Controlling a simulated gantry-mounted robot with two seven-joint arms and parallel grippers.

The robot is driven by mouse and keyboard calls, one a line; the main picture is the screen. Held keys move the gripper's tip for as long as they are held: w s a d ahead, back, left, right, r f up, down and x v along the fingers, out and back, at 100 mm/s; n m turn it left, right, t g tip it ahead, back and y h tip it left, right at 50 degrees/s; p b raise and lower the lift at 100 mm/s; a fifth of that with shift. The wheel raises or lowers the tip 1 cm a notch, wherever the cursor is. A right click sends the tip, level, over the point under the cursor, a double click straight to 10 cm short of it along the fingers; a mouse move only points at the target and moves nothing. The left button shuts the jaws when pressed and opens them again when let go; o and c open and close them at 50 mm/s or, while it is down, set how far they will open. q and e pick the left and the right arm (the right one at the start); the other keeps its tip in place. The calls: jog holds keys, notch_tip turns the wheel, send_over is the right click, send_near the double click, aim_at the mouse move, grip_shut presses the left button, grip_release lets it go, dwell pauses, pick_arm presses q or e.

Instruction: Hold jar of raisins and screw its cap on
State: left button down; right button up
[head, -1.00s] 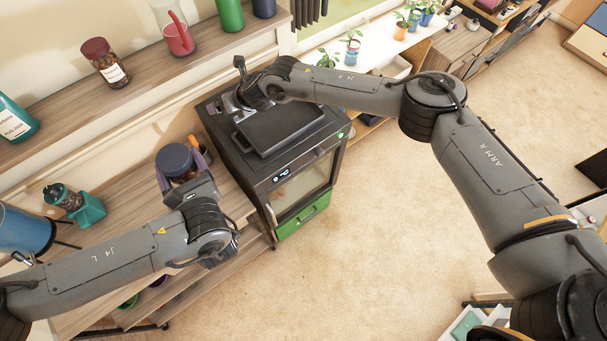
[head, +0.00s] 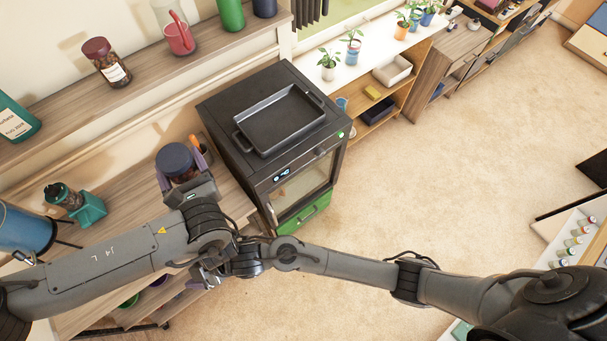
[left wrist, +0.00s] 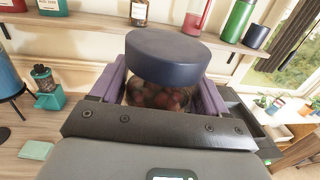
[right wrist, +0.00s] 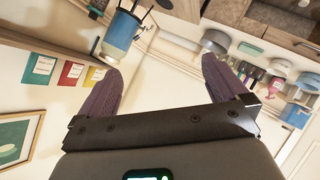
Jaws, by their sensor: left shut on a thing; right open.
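The glass jar of raisins (left wrist: 160,98) stands between the purple fingers of my left gripper (left wrist: 159,88), which is shut on it above the wooden counter. A wide dark blue cap (left wrist: 167,55) sits over the jar's mouth and looks slightly tilted in the left wrist view. I cannot tell whether its thread is engaged. In the head view the cap (head: 175,158) hides most of the jar. My right gripper (right wrist: 160,78) is open and empty in the right wrist view. In the head view it is low, just in front of the left wrist, mostly hidden by arm links.
A black oven (head: 290,165) with a black tray (head: 278,120) on top stands right of the counter (head: 120,172). A teal grinder (head: 88,208) and a blue container (head: 22,232) are at the left. A shelf behind holds jars and bottles.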

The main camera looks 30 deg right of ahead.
jog(key=s+d+f+m+t+h, duration=0.1)
jog(key=s+d+m+h, duration=0.15)
jog(key=d+m, duration=0.55)
jog(key=s+d+f+m+h, duration=0.1)
jog(key=d+m+h, duration=0.25)
jog(key=d, duration=0.85)
jog(key=s+d+m+g+h, duration=0.1)
jog(key=s+d+m+h, duration=0.1)
jog(key=s+d, duration=0.3)
jog(key=s+d+r+m+g+h, duration=0.1)
jog(key=s+d+m, duration=0.4)
jog(key=d, duration=0.8)
jog(key=shift+s+d+r+g+h, duration=0.25)
jog(key=shift+s+g+h, duration=0.2)
jog(key=shift+g+h, duration=0.35)
pick_arm(q)
jog(key=shift+w+r, duration=0.1)
jog(key=shift+r, duration=0.05)
